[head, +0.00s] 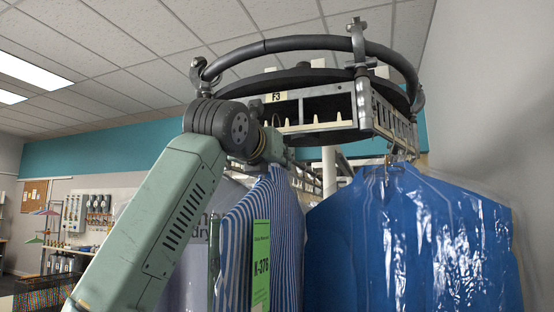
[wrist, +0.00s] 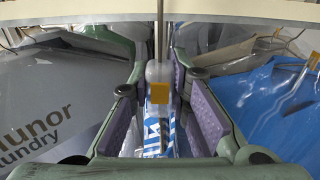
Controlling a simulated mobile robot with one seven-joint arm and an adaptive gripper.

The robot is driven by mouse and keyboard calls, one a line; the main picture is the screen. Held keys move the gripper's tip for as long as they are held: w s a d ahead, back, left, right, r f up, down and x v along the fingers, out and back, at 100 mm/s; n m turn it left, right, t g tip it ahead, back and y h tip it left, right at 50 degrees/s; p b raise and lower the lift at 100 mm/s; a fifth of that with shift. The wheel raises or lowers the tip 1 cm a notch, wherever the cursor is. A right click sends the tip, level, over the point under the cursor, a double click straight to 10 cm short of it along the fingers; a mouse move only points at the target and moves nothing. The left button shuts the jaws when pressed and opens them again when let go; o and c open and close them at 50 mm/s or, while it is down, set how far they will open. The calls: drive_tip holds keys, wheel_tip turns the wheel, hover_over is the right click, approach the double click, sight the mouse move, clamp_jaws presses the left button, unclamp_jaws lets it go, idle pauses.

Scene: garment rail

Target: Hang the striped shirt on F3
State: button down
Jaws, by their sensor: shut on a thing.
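The blue-and-white striped shirt (head: 262,235) hangs upright in the head view, with a green tag (head: 261,262) on its front. In the wrist view my gripper (wrist: 160,88) is shut on the shirt's hanger (wrist: 160,72), its purple pads either side of the hanger neck. Striped cloth (wrist: 157,128) shows below the neck. The hanger's metal stem rises toward a pale bar; I cannot tell whether the hook rests on anything. The F3 label (head: 276,97) is on the rail carousel's front, just above my wrist. In the head view my arm hides most of my gripper.
A blue garment in clear plastic (head: 410,240) hangs close to the right. A grey laundry bag (head: 190,262) is close to the left, partly behind my arm. The carousel's slotted metal rack (head: 392,115) and dark ring (head: 300,42) are overhead. Only a narrow gap separates the garments.

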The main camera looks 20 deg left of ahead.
sight(253, 184)
drive_tip(key=shift+f+b, duration=1.2)
drive_tip(key=shift+f, duration=0.15)
drive_tip(key=c, duration=1.4)
unclamp_jaws()
drive_tip(key=shift+c, duration=0.2)
drive_tip(key=shift+s, duration=0.1)
drive_tip(key=s, duration=1.1)
drive_tip(key=shift+s+a, duration=0.1)
drive_tip(key=shift+a, duration=0.1)
drive_tip(key=shift+s, duration=0.35)
drive_tip(key=shift+o, duration=0.2)
drive_tip(key=shift+o, duration=1)
